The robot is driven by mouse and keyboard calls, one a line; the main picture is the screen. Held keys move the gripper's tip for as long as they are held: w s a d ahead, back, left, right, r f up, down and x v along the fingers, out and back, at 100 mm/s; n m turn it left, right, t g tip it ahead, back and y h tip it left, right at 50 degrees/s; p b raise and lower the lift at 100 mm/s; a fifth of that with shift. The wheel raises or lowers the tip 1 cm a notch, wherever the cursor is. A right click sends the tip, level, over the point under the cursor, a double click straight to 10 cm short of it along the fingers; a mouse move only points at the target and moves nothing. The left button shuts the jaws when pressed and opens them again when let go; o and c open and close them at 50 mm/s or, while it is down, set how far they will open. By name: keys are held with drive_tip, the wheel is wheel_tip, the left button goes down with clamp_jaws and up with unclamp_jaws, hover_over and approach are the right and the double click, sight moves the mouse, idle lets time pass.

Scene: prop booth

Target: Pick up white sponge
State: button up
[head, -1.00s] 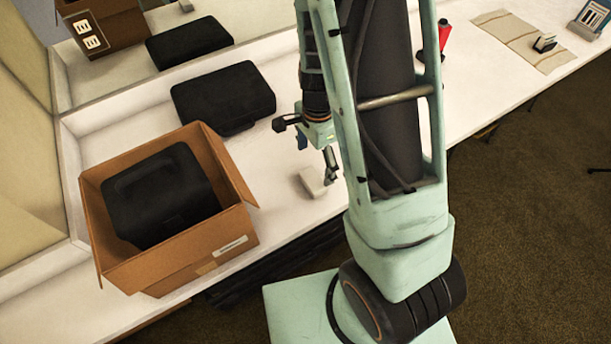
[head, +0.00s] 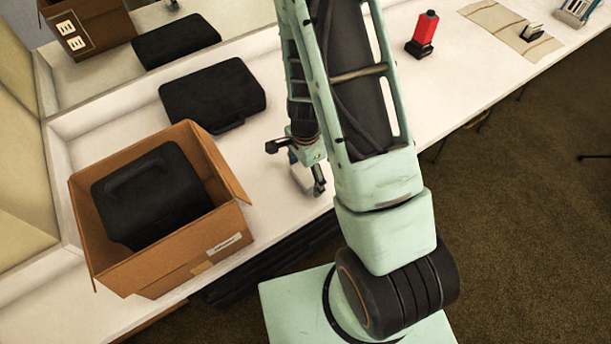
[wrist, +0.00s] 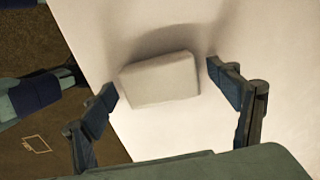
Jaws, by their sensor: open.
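The white sponge (wrist: 160,79) is a pale block with rounded edges, lying on the white counter near its front edge. In the wrist view it sits between the two fingertips of my gripper (wrist: 162,78), with a gap on its right and a narrow one on its left. My gripper is open. In the head view my gripper (head: 307,178) is low over the counter, and the sponge is mostly hidden behind it.
A cardboard box (head: 228,247) holding a black case (head: 150,195) stands on the counter at left. Another black case (head: 212,95) lies behind it. A red bottle-like object (head: 423,32) and a beige mat (head: 485,16) are at right. The counter's front edge is close.

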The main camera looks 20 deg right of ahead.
sight(305, 174)
drive_tip(key=c, duration=1.2)
drive_tip(key=shift+o, duration=0.2)
drive_tip(key=shift+r, duration=0.1)
drive_tip(key=shift+r, duration=0.45)
wheel_tip(305, 174, up, 2)
drive_tip(key=shift+w+r, duration=0.1)
drive_tip(key=shift+r, duration=0.05)
drive_tip(key=s+d+r, duration=0.8)
drive_tip(key=s+r, duration=0.1)
drive_tip(key=s, duration=0.2)
drive_tip(key=shift+s+d+r, duration=0.15)
drive_tip(key=shift+s+r, duration=0.1)
drive_tip(key=shift+r, duration=0.05)
